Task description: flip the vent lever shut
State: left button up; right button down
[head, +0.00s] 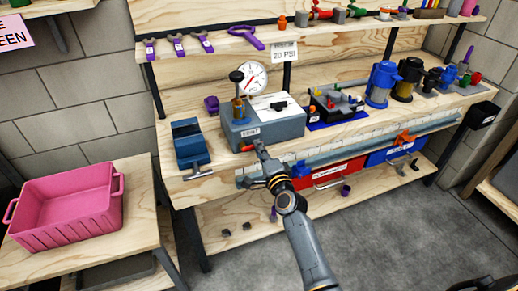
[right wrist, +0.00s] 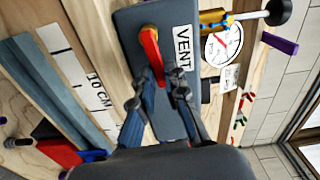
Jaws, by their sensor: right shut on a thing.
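The vent lever (head: 247,148) is a small red handle low on the front of a grey test box (head: 282,127). In the right wrist view the red lever (right wrist: 150,48) sits beside a white VENT label (right wrist: 183,48), and its end reaches between my fingers. My right gripper (head: 260,147) comes up from below in front of the box. In the right wrist view my right gripper (right wrist: 160,88) is shut on the lever, the fingertips on either side of its end. My left gripper is not in view.
A pressure gauge (head: 253,76) stands on the box. A blue vise (head: 190,144) is to its left and a dark tray of small parts (head: 335,104) to its right. A pink bin (head: 68,207) sits on a side table. Red and blue drawers (head: 330,173) are below the bench.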

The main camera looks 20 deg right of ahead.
jog(key=shift+f+m, duration=0.3)
jog(key=shift+m, duration=0.3)
jog(key=c, duration=1.4)
grip_release()
jog(key=shift+o, duration=0.2)
jog(key=shift+s, duration=0.1)
jog(key=s, duration=1.2)
jog(key=shift+d, duration=0.2)
jog(key=shift+w, duration=0.1)
